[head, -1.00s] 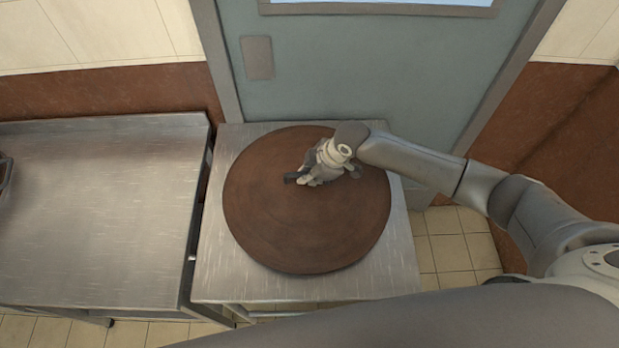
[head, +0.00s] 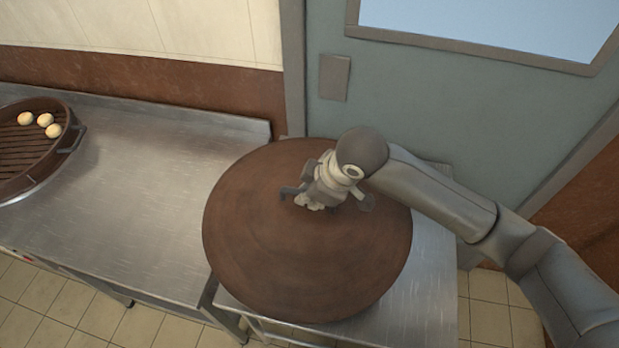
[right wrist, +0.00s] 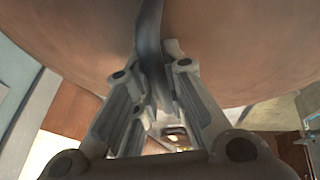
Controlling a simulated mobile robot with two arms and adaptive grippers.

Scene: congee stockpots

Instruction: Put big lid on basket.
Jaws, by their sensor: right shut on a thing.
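The big round brown lid (head: 290,260) is in the middle of the head view, raised above the small steel table and overlapping the edge of the left counter in the picture. My right gripper (head: 306,196) is shut on the lid's dark handle near its centre. In the right wrist view, the fingers (right wrist: 158,72) close around the handle (right wrist: 150,35), with the lid's brown face (right wrist: 235,45) behind. The basket (head: 68,108), a round brown steamer with a slatted floor and several pale buns, sits at the far left, partly cut off. My left gripper is out of view.
The long steel counter (head: 150,190) between basket and lid is clear. The small steel table (head: 430,270) stands below the lid. A grey-green door (head: 430,100) and a tiled wall (head: 150,30) close off the back.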

